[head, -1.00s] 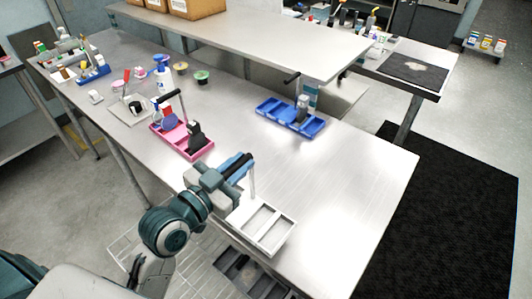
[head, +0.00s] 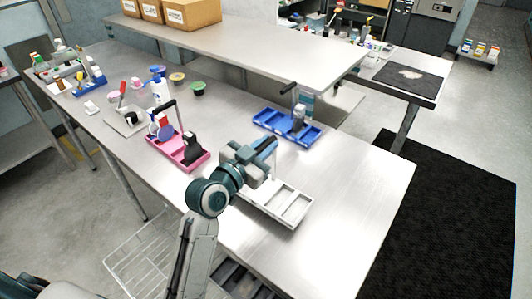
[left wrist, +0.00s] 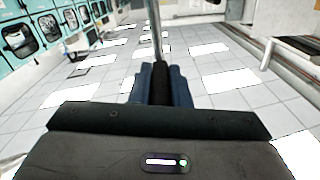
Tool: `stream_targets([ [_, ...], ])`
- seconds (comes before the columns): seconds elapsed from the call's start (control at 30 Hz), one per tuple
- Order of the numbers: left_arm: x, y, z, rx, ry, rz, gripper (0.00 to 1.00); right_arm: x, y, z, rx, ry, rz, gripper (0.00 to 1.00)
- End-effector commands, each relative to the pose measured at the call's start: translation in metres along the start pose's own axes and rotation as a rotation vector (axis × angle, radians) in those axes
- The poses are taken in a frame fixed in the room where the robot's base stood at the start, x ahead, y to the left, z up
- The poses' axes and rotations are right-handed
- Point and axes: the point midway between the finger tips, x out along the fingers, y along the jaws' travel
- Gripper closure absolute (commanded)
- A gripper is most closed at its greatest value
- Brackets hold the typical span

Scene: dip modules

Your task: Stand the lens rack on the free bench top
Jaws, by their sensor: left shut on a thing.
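The lens rack appears to be the white tray with open compartments (head: 291,207) and an upright handle post. In the head view it is over the front part of the bench top (head: 345,190), and I cannot tell whether its base touches the surface. My left gripper (head: 262,160) is shut on the rack's handle, above the tray. In the left wrist view the dark handle grip (left wrist: 160,85) sits between the blue-grey fingers, with a thin rod beyond it. The tray itself is hidden there. My right gripper is not in view.
A pink caddy (head: 170,150) stands left of the rack, and a blue caddy (head: 272,124) stands behind it near the raised shelf (head: 270,52). The bench top is clear to the right of the rack. A wire basket (head: 140,262) is below the front edge.

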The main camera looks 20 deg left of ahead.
Motion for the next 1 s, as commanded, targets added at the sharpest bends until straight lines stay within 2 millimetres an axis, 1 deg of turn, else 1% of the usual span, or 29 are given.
stream_targets([
  [0.03,0.004,-0.001,-0.002,-0.002,0.002,-0.001,1.0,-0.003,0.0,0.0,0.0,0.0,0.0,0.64],
  [0.43,0.003,0.006,0.032,-0.001,-0.001,0.0,1.0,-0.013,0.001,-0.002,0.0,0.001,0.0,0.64],
  [0.73,0.004,0.006,0.034,0.0,0.002,-0.001,1.0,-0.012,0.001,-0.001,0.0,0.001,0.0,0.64],
  [0.83,0.004,0.007,0.038,0.0,0.002,-0.001,1.0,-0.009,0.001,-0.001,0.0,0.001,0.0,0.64],
  [0.87,0.004,0.007,0.038,0.0,0.0,0.0,0.82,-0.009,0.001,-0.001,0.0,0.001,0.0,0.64],
  [0.9,0.004,0.007,0.037,0.0,0.0,0.0,0.74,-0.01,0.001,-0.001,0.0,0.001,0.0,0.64],
  [0.97,0.004,0.007,0.037,0.0,0.0,0.0,0.62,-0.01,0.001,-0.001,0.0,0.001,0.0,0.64],
  [1.0,0.004,0.007,0.037,0.0,0.0,0.0,0.62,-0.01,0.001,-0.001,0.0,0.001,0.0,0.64],
])
